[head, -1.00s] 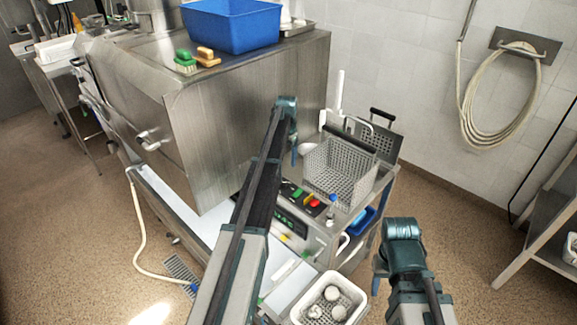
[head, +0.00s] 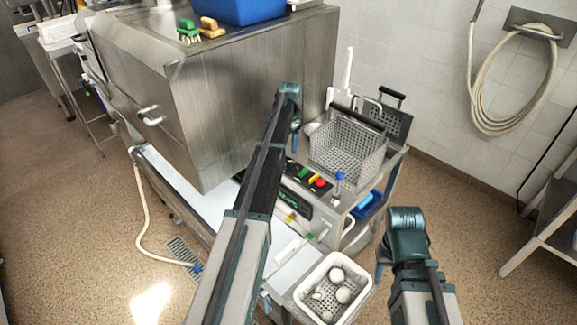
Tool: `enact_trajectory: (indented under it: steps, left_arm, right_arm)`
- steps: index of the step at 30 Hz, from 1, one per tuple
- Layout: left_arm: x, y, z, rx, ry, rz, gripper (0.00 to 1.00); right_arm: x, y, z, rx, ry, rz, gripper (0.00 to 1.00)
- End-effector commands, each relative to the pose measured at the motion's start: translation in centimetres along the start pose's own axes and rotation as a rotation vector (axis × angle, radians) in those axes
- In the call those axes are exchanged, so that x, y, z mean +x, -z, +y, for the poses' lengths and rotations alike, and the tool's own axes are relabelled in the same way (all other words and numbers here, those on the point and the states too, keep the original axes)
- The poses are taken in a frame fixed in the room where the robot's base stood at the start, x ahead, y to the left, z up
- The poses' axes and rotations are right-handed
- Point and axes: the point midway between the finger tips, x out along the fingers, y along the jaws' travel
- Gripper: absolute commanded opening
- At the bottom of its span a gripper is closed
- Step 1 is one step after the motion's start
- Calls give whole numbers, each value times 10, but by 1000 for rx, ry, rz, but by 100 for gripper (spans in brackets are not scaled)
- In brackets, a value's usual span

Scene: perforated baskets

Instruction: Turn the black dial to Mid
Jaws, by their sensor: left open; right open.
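The control panel (head: 304,178) on the steel unit has green, yellow and red buttons and a dark display (head: 294,203) on its front. I cannot make out a black dial; my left arm covers part of the panel. A blue-topped lever (head: 340,177) stands at the panel's right end. My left gripper (head: 294,143) is open and empty, pointing down above the back of the panel, beside the wire basket. My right gripper (head: 381,270) is open and empty, to the right of the unit and apart from it.
A perforated basket (head: 347,152) sits behind the panel. A white tub (head: 303,292) with several pale round things stands at the front. The large steel machine (head: 245,90) is close on the left, with a blue bin (head: 248,10) on top.

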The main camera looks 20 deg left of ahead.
Motion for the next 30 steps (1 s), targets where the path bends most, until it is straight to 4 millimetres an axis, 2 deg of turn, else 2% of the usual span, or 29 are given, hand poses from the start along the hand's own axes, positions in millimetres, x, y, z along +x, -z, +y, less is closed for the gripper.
enact_trajectory:
  steps: [1, 15, 21, 30]
  left_arm:
    - [15, 0, 0, 0, 0, 0, 72]
    - [79, 0, 0, 0, 0, 0, 72]
    - [90, 0, 0, 0, 0, 0, 72]
    - [89, 0, 0, 0, 0, 0, 70]
  right_arm:
    - [15, 1, -1, 0, 0, 0, 50]
    - [78, 4, -7, 0, 0, 0, 50]
    - [89, 5, -8, 0, 0, 0, 50]
    - [88, 5, -8, 0, 0, 0, 50]
